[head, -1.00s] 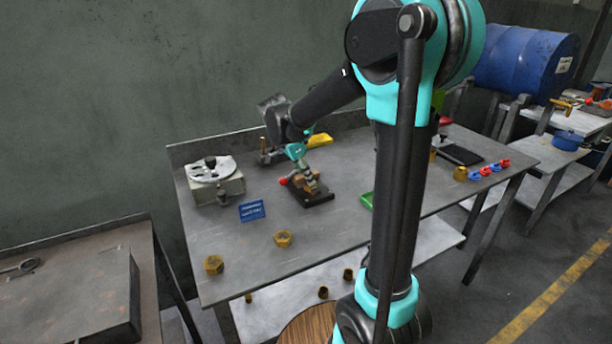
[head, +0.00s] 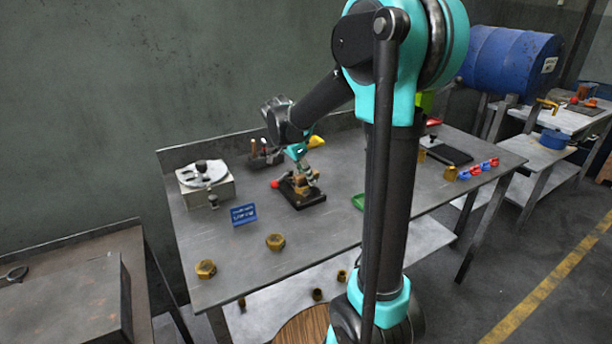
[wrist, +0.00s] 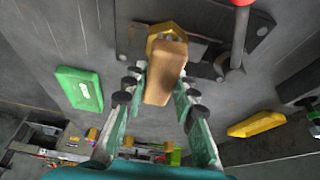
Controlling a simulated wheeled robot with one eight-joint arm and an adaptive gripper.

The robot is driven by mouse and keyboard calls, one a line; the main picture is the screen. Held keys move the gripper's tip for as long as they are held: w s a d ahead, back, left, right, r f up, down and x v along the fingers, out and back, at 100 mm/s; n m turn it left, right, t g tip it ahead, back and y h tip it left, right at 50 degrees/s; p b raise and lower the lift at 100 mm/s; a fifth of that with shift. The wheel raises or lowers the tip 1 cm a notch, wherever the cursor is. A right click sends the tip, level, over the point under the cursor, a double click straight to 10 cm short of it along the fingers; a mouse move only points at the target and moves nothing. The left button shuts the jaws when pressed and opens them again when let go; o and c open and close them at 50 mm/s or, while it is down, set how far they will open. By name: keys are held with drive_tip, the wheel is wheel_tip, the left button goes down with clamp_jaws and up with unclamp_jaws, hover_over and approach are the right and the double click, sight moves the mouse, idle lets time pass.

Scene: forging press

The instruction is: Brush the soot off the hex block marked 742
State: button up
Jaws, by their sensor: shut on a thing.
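My gripper (head: 303,178) reaches down over a dark clamp fixture (head: 312,199) with a red knob on the bench. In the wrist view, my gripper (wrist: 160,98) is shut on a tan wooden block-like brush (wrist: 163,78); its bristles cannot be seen. A brass hex block (wrist: 164,32) sits in the fixture just beyond the brush, partly covered by it. Whether the brush touches it cannot be told. No number is readable on it, and any soot is hard to make out. Two other hex blocks stand on the bench's front left (head: 205,269) and nearer its middle (head: 275,242).
A grey round-topped device (head: 204,177) and a blue sign (head: 243,214) stand left of the fixture. A green piece (wrist: 80,89) and a yellow piece (wrist: 257,124) lie either side. A dark tray (head: 449,154) and small red and blue items (head: 477,169) are at right.

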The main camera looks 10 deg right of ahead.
sight(297, 177)
drive_tip(key=shift+s+a, duration=0.35)
drive_tip(key=shift+a, duration=0.5)
drive_tip(key=shift+s+a, duration=0.3)
drive_tip(key=shift+a, duration=0.5)
drive_tip(key=shift+d, duration=0.1)
drive_tip(key=shift+w+d, duration=0.3)
drive_tip(key=shift+d, duration=0.5)
drive_tip(key=shift+w+d, duration=0.3)
drive_tip(key=shift+d, duration=0.5)
drive_tip(key=shift+a, duration=0.15)
drive_tip(key=shift+s+a, duration=0.35)
drive_tip(key=shift+a, duration=0.45)
drive_tip(key=shift+s+a, duration=0.3)
drive_tip(key=shift+a, duration=0.45)
drive_tip(key=shift+w+d, duration=0.35)
drive_tip(key=shift+d, duration=0.5)
drive_tip(key=shift+w+d, duration=0.35)
drive_tip(key=shift+d, duration=0.5)
